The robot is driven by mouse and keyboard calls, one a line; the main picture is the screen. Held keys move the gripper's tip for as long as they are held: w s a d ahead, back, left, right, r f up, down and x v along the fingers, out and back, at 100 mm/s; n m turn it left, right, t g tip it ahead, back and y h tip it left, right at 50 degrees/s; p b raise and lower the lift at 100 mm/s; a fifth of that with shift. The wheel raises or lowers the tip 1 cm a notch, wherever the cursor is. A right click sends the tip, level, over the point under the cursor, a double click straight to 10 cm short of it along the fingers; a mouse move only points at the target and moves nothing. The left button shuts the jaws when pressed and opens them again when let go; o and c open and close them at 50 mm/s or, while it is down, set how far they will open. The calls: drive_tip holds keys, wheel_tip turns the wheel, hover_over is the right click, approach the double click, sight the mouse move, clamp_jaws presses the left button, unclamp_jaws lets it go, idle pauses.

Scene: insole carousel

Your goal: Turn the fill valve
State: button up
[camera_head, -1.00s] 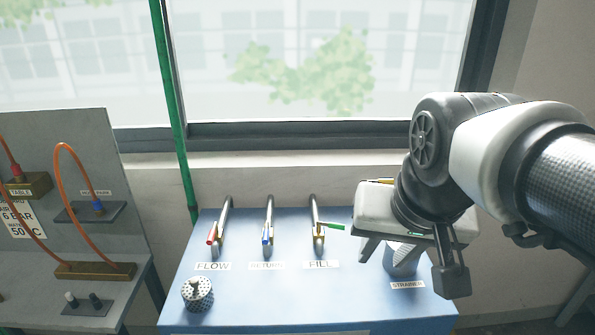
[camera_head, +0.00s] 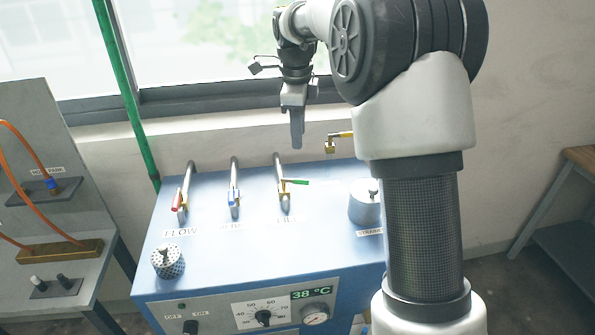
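My gripper (camera_head: 297,143) hangs pointing down above and slightly behind the valve, apart from the lever. Its fingers overlap edge-on, so its opening does not show, and nothing is visibly held.
The red-handled flow valve (camera_head: 178,202) and blue-handled return valve (camera_head: 235,198) stand to the left. The strainer (camera_head: 364,208) is to the right, and a yellow-levered brass valve (camera_head: 333,143) is behind. A perforated cap (camera_head: 168,262) sits at front left.

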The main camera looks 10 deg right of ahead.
sight(300, 181)
drive_tip(key=w+f, duration=0.1)
drive_tip(key=f, duration=0.4)
drive_tip(key=w+f, duration=0.1)
drive_tip(key=f, duration=0.4)
drive_tip(key=w+d+f, duration=0.1)
drive_tip(key=f, duration=0.5)
drive_tip(key=shift+p, duration=0.4)
clamp_jaws()
